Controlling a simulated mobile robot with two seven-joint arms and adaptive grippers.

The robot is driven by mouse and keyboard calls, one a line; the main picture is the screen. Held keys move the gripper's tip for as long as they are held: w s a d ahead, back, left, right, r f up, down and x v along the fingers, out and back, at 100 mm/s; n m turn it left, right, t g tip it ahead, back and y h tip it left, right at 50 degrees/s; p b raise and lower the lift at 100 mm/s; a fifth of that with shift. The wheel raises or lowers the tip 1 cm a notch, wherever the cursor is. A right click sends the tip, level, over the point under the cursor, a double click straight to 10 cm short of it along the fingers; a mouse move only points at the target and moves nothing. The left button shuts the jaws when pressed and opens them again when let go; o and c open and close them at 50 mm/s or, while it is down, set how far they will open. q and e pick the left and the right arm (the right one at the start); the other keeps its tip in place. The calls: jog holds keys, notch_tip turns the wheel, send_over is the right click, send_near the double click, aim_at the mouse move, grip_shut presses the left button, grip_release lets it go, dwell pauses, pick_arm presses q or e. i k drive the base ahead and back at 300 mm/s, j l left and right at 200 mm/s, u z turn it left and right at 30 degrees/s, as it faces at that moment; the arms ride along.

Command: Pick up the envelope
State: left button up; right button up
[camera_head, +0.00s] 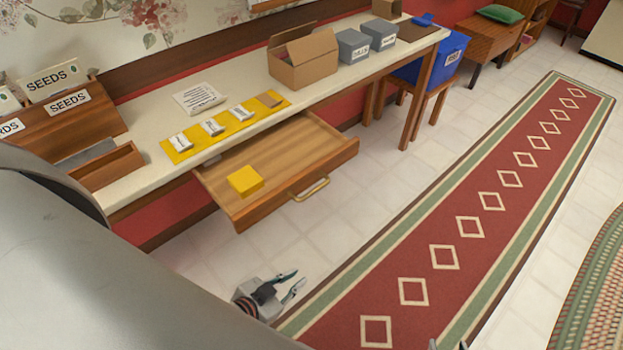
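Envelope-like white packets marked SEEDS (55,79) stand in a wooden rack at the far left of the long table; I cannot tell which one the task means. Several small labelled packets (212,127) lie on a yellow mat (240,123) on the table. A white printed sheet (199,98) lies behind the mat. My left gripper (298,280) is above the floor in front of the open drawer, fingers apart and empty, well away from the packets.
The drawer (285,160) is pulled out and holds a yellow block (245,180). An open cardboard box (303,60) and grey boxes (353,46) stand further along the table (150,172). The red runner (470,200) and floor are clear.

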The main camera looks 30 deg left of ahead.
aim_at(42, 84)
jog(key=u, duration=2.2)
jog(key=z, duration=0.3)
